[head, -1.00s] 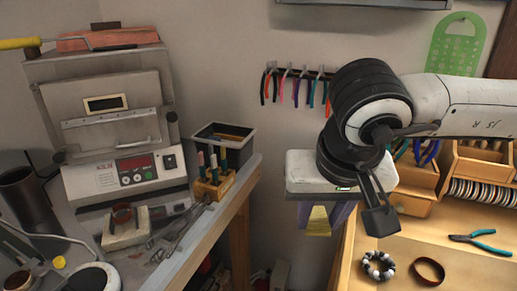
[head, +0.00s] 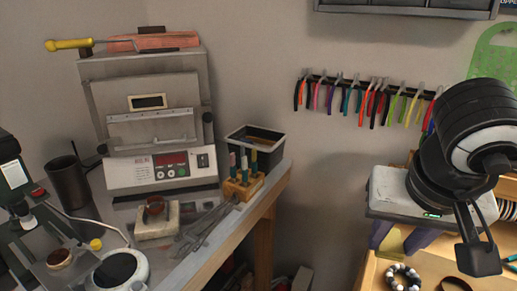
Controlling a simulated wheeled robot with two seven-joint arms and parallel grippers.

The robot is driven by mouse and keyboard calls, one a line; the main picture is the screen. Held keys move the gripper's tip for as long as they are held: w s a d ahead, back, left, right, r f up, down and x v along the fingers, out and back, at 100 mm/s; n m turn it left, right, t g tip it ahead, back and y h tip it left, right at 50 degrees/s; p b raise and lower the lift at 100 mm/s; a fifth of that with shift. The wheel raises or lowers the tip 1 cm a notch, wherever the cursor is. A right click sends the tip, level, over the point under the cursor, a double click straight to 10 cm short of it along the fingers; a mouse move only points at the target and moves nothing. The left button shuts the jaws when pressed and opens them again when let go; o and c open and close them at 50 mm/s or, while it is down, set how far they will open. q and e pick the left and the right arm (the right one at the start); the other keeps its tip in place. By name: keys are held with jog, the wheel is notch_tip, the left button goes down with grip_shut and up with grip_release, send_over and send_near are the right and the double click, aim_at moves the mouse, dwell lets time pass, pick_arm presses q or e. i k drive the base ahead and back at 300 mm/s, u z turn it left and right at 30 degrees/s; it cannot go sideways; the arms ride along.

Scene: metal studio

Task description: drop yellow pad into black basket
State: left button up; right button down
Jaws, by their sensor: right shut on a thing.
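The black basket (head: 271,157) stands on the grey workbench at the centre-left, its open top facing up. Something brownish shows inside it. My right gripper (head: 399,240) is at the lower right, well to the right of the basket, pointing down and shut on the yellow pad (head: 393,243). The pad is mostly hidden between the fingers, with only part of its yellow face showing. My left gripper is out of view.
A tool block (head: 243,186) with upright handles stands just in front of the basket. A kiln (head: 160,170) is left of it. Pliers (head: 365,100) hang on the wall. A wooden bench with a beaded bracelet (head: 403,279) lies below my right gripper.

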aim_at(266, 152)
jog(key=z, duration=1.05)
jog(key=i, duration=0.4)
jog(key=u, duration=2.5)
